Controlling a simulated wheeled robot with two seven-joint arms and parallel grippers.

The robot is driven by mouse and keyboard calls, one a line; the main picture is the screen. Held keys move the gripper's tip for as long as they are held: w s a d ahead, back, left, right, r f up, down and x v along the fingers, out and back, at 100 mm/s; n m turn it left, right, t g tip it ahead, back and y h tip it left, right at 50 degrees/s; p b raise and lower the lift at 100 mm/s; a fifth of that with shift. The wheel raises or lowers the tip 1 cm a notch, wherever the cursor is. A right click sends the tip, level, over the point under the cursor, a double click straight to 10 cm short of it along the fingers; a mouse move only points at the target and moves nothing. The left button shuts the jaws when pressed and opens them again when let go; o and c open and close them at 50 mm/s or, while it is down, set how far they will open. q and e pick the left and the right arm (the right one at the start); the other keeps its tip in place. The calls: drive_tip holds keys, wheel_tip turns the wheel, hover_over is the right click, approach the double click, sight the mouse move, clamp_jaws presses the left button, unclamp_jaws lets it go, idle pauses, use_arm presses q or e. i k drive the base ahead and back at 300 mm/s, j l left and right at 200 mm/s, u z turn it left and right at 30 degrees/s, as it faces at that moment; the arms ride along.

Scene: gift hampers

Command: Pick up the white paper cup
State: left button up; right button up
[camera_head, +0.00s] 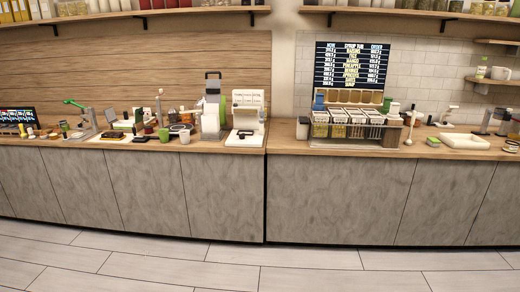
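I cannot pick out a white paper cup with certainty; objects on the counters are small at this distance. A small white cup-like item (500,73) stands on the right wall shelf, and I cannot tell whether it is paper. A pale cylindrical item (302,128) stands on the right counter, left of the dispenser rack. Neither of my grippers is in view.
A long wooden-topped counter (340,195) with grey fronts spans the view. The left part holds a white machine (246,120) and many small tools. The right part holds a dispenser rack (350,125) and a white tray (464,141). The tiled floor (200,265) in front is clear.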

sight(184, 135)
drive_tip(key=i+l+u, duration=0.1)
drive_tip(key=i, duration=1.55)
